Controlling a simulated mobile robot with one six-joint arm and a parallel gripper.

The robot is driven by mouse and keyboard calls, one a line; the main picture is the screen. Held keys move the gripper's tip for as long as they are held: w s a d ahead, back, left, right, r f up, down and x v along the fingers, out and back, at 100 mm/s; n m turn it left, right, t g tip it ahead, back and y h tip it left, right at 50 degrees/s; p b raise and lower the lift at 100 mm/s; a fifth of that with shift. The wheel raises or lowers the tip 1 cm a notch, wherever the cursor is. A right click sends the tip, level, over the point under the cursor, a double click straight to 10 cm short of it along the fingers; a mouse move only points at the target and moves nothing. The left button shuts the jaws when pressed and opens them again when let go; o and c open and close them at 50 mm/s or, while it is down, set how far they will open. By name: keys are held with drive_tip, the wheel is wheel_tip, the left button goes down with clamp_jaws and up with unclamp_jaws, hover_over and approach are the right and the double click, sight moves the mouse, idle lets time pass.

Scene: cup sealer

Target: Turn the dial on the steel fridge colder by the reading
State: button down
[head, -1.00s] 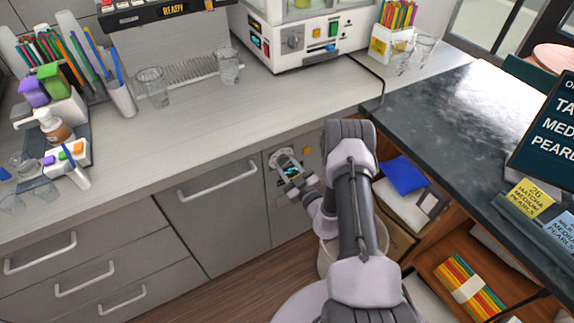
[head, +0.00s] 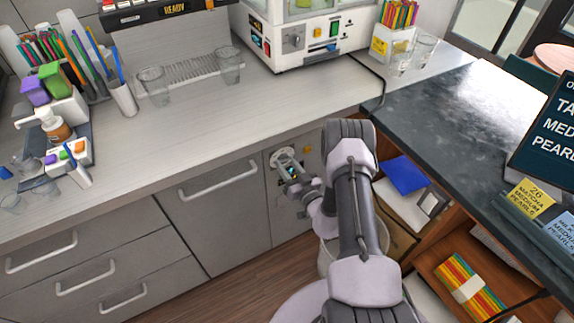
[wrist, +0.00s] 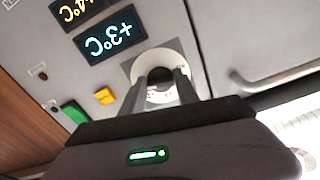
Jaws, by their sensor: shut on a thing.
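The steel fridge (head: 290,222) is the grey front under the counter in the head view. Its pale round dial (head: 284,155) is near the top of that front. My gripper (head: 287,168) is at the dial, and its fingers partly cover it. In the wrist view, the two fingers (wrist: 159,88) are shut on the white dial (wrist: 160,97), one on each side. A display beside the dial (wrist: 110,34) appears upside down and reads +3°C. A second display (wrist: 78,8), cut by the frame edge, seems to read +4°C.
A yellow button (wrist: 104,96) and a green switch (wrist: 73,112) sit near the dial. A bar handle (wrist: 270,80) is on the neighbouring front.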

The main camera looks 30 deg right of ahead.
idle(0.3)
drive_tip(key=c, duration=0.9)
unclamp_jaws()
drive_tip(key=shift+s, duration=0.1)
drive_tip(key=s+p, duration=0.4)
drive_tip(key=s, duration=1.3)
drive_tip(key=shift+s+d, duration=0.15)
drive_tip(key=shift+d, duration=0.1)
